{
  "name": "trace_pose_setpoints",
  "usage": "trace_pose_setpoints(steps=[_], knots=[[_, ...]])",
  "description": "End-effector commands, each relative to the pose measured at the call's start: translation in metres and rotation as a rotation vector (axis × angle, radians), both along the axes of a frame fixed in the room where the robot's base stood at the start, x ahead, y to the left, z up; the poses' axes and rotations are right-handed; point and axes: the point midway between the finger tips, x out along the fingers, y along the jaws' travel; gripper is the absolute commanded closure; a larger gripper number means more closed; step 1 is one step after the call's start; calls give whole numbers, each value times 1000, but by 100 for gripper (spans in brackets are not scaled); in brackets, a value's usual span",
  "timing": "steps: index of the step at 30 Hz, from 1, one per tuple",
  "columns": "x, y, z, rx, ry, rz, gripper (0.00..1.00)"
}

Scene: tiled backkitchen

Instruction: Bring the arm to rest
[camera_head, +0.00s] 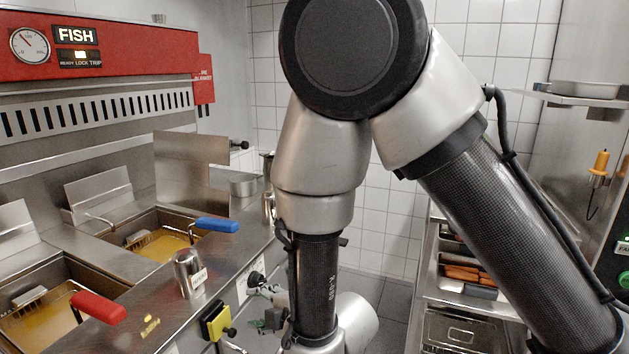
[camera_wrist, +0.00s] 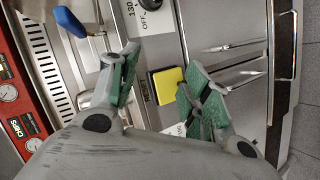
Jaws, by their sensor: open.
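My arm is bent, with its elbow high in the middle of the head view and its forearm hanging down in front of the fryer. My gripper (camera_head: 266,305) is low beside the fryer's front edge, partly hidden behind the forearm. In the wrist view my gripper (camera_wrist: 160,72) has its two green-padded fingers spread apart, with nothing held between them. A yellow block with a dark edge (camera_wrist: 168,84) shows between and beyond the fingers. It also shows at the fryer front in the head view (camera_head: 217,322), left of my gripper; whether they touch I cannot tell.
The fryer holds oil baskets with a blue handle (camera_head: 217,225) and a red handle (camera_head: 98,307). A metal shaker (camera_head: 188,272) stands on its front ledge. At right are a counter with food trays (camera_head: 466,273) and a wall shelf (camera_head: 585,98). Tiled floor (camera_head: 392,305) shows between.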

Motion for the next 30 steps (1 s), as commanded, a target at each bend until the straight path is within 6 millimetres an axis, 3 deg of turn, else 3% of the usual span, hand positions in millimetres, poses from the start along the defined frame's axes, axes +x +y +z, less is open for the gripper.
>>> trace_pose_setpoints(steps=[6,11,14,19,24,30], knots=[[-34,-23,-48,-91,366,-98,52],[-53,-70,-49,-165,713,-324,52],[-57,-118,-25,-194,912,-538,52],[-59,-217,44,-179,1132,-934,52],[-72,-313,114,-73,1217,-1264,52],[-96,-404,181,185,1176,-1495,52]])
